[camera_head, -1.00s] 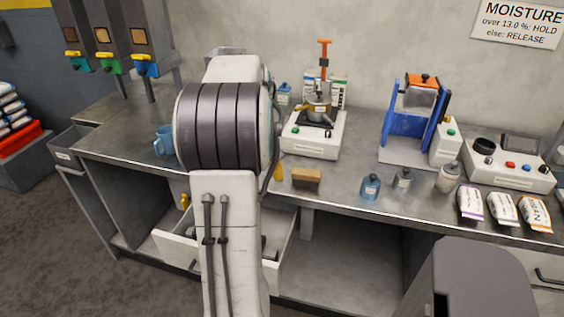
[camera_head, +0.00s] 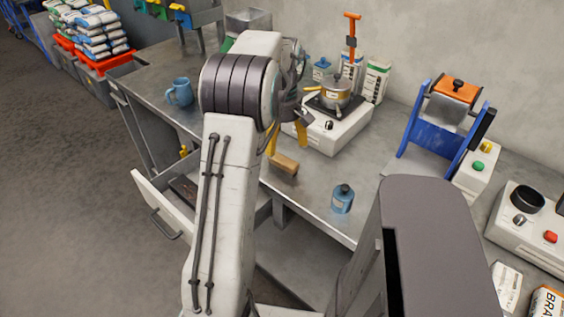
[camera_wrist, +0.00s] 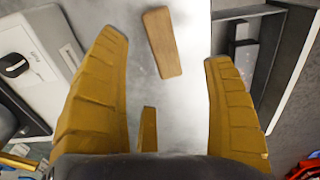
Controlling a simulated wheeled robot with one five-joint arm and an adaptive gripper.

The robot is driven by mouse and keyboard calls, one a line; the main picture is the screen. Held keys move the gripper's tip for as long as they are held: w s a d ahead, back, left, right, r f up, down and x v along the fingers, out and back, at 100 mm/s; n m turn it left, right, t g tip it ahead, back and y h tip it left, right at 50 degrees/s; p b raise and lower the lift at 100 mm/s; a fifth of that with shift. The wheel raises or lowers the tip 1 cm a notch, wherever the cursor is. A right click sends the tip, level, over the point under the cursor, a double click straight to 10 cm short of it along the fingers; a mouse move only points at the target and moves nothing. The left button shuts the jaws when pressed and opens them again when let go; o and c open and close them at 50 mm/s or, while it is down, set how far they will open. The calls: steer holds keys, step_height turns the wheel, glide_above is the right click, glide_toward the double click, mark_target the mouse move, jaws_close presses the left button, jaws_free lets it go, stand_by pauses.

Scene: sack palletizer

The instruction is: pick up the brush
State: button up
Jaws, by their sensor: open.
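The brush (camera_head: 285,165), with a light wooden back, lies on the metal counter near its front edge. In the wrist view its wooden back (camera_wrist: 162,42) shows as a long block, slightly tilted, and its bristles are hidden. My gripper (camera_head: 287,146) has its yellow fingers pointing down above the brush, partly hidden by my arm in the head view. In the wrist view my gripper (camera_wrist: 164,50) is open, with the brush seen between the spread fingers and nothing held. I cannot tell the exact height between them.
An open drawer (camera_head: 165,215) juts out below the counter. A white hotplate (camera_head: 330,130) with a pot (camera_head: 335,90) stands behind the brush. The counter right around the brush is clear.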

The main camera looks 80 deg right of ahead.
mark_target(285, 157)
steer(key=shift+s+a+f, duration=0.1)
steer(key=shift+s+f, duration=0.05)
steer(key=shift+f, duration=1.6)
steer(key=shift+s+f, duration=0.1)
steer(key=shift+f, duration=1.6)
steer(key=shift+c, duration=0.2)
steer(key=c, duration=1.3)
steer(key=shift+r, duration=0.85)
step_height(285, 157, up, 2)
steer(key=shift+r, duration=0.25)
steer(key=a+r, duration=0.2)
steer(key=a, duration=0.2)
steer(key=a+r+b, duration=0.1)
steer(key=a+r, duration=0.1)
steer(key=a, duration=0.1)
steer(key=s+a+r, duration=0.1)
steer(key=a+r, duration=0.2)
steer(key=a, duration=0.1)
steer(key=shift+a+b, duration=0.3)
steer(key=shift+b, duration=0.05)
